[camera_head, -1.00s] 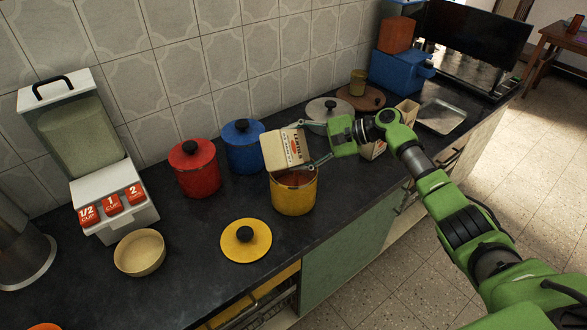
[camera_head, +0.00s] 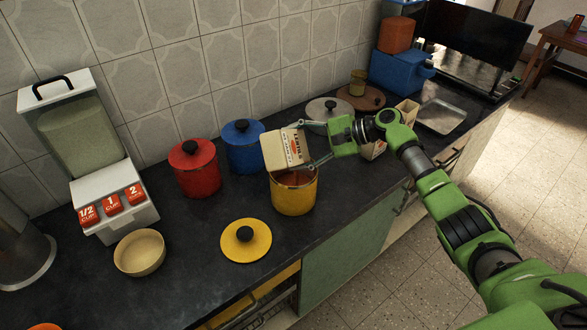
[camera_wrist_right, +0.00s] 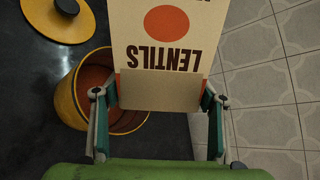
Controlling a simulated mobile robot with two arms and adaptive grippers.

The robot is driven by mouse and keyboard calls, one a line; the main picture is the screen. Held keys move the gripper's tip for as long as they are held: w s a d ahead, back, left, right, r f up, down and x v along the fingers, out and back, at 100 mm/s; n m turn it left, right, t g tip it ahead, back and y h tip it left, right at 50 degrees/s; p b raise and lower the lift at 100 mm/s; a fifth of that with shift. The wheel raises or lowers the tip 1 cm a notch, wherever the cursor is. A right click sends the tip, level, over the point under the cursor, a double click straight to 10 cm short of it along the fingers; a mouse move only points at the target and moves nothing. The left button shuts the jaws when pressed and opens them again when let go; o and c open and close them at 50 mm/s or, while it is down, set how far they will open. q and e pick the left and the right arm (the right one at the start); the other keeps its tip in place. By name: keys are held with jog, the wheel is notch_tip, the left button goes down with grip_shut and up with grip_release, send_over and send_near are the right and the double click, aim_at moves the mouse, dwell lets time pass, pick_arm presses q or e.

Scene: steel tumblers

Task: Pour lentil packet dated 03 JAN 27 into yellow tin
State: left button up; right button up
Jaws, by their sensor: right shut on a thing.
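The lentil packet (camera_head: 283,149), cream with a red dot and the word LENTILS, is tilted above the yellow tin (camera_head: 293,196). My right gripper (camera_head: 306,147) is shut on the packet; the right wrist view also shows the packet (camera_wrist_right: 165,50) between the two fingers (camera_wrist_right: 158,100). The tin is open and reddish-orange inside. The tin also shows in the right wrist view (camera_wrist_right: 68,100), behind the gripper. The packet's date is not readable. The yellow lid (camera_head: 246,247) with a black knob lies on the counter in front of the tin. My left gripper is not in view.
A red tin (camera_head: 195,172) and a blue tin (camera_head: 242,150) stand lidded to the left. A wooden bowl (camera_head: 139,255) and a rice dispenser (camera_head: 120,205) are further left. More cartons (camera_head: 405,112) and a metal tray (camera_head: 441,116) lie to the right, beyond my arm.

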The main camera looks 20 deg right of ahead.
jog(key=shift+w+d+m+y+b, duration=0.15)
jog(key=shift+m+y+b, duration=0.3)
jog(key=shift+b, duration=0.2)
jog(key=shift+g, duration=0.3)
dwell(0.7)
jog(key=shift+w+d+m+y+b, duration=0.15)
jog(key=shift+m+y+b, duration=0.35)
jog(key=shift+b, duration=0.45)
jog(key=shift+f, duration=0.1)
dwell(0.5)
dwell(0.7)
